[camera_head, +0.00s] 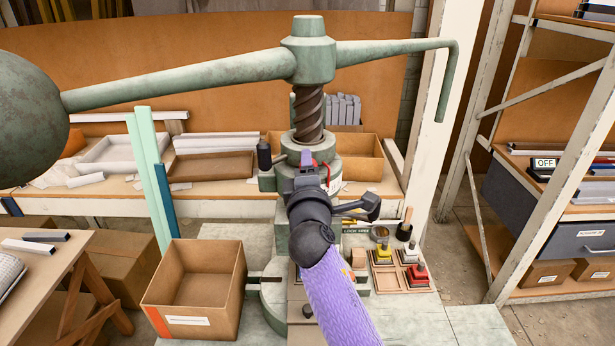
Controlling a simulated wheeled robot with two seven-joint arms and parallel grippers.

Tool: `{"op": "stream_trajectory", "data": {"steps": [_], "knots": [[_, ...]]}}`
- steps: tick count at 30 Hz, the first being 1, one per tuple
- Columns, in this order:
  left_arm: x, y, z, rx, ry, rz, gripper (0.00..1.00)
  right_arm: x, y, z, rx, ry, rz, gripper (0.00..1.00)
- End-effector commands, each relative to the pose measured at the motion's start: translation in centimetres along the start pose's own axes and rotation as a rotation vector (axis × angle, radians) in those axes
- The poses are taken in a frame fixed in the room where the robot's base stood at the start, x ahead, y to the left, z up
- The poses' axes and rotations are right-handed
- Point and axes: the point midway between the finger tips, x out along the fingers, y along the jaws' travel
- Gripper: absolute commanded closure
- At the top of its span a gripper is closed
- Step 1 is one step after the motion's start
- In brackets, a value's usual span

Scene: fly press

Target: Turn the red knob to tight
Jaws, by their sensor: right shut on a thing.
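The fly press (313,62) stands in the middle, with a green crossbar and a dark vertical screw. The red knob (326,177) is on the front of its head below the screw; only slivers of red show, the rest hidden behind my right gripper. My right gripper (306,160) reaches up from the bottom on a purple-sleeved arm and is shut on the red knob. The knob's turn position cannot be read. A small pale label beside it is mostly covered. My left gripper is not in view.
A cardboard box (196,290) stands left of the press base. A wooden tray (402,277) with small yellow, white and red handled pieces is to the right. The crossbar's large ball (30,120) hangs at left. A shelf rack (540,200) stands at right.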

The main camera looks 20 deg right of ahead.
Motion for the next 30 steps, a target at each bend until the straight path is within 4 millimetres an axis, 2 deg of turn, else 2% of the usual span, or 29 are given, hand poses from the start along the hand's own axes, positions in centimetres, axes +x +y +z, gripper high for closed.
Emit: {"op": "stream_trajectory", "data": {"steps": [3,12,30], "knots": [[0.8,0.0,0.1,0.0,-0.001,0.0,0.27,0.0,-0.2,0.0,0.079,-0.009,0.001,1.0],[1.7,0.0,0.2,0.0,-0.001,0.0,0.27,0.0,-0.1,0.0,0.212,-0.023,0.003,1.0],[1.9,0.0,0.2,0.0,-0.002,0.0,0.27,0.0,0.1,0.0,0.258,-0.028,0.004,1.0]]}}
